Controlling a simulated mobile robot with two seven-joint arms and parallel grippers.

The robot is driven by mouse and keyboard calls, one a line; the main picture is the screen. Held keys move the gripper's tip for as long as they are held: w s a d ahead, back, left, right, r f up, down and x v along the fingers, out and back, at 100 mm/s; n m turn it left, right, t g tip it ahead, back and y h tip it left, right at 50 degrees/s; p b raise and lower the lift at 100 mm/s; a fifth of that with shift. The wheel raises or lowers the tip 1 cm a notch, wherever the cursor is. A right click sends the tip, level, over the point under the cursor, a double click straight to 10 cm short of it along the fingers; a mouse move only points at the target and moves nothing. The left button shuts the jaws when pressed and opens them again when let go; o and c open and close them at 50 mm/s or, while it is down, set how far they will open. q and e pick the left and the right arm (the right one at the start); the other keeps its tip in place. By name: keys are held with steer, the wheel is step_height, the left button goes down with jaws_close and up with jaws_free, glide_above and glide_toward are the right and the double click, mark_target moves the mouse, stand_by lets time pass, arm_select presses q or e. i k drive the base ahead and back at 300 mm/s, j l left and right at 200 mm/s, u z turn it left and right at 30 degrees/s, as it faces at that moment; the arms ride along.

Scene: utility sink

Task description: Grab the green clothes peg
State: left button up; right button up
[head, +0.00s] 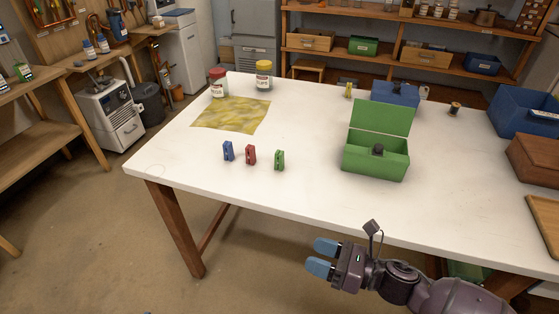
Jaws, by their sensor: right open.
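The green clothes peg (279,160) stands on the white table (200,190), the rightmost of a row of three pegs. A red peg (251,155) and a blue peg (228,151) stand to its left. My right gripper (322,257) is in front of the table's near edge, below and to the right of the green peg in the picture. Its two blue-tipped fingers are apart, with nothing between them. It is well away from the pegs. My left gripper is not in view.
An open green box (374,163) with a dark item inside stands right of the pegs. A yellow cloth (231,114) and two jars (264,74) lie behind them. Blue and brown boxes (536,158) fill the right side. The table's front left is clear.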

mark_target(278, 163)
steer(key=i, duration=1)
